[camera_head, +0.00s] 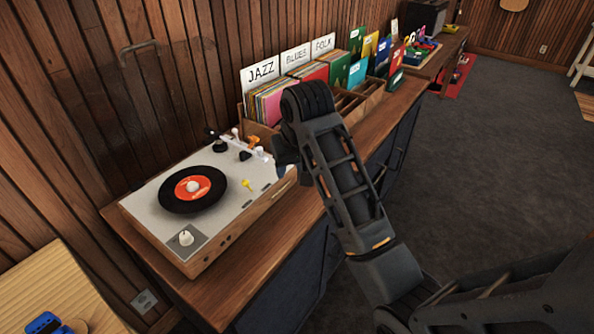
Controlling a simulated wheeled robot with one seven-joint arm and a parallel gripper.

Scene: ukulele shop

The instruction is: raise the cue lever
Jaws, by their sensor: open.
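The turntable (168,233) stands on the wooden cabinet at left, with a black record (176,205) with an orange-red label on its platter. The tonearm parts (217,146) are at its back right. A small yellow lever-like piece (248,185) stands on the deck right of the record, and a small orange piece (254,141) is by the tonearm base. I cannot tell for sure which is the cue lever, or its position. My gripper (283,152) is open at the turntable's back right corner, mostly hidden by my arm. I see no contact with either piece.
A wooden record bin (374,102) with JAZZ, BLUES and FOLK dividers stands right behind the turntable, close to my arm. The plank wall (70,110) is behind. A light wood table (45,285) is at lower left. Open floor (500,140) lies to the right.

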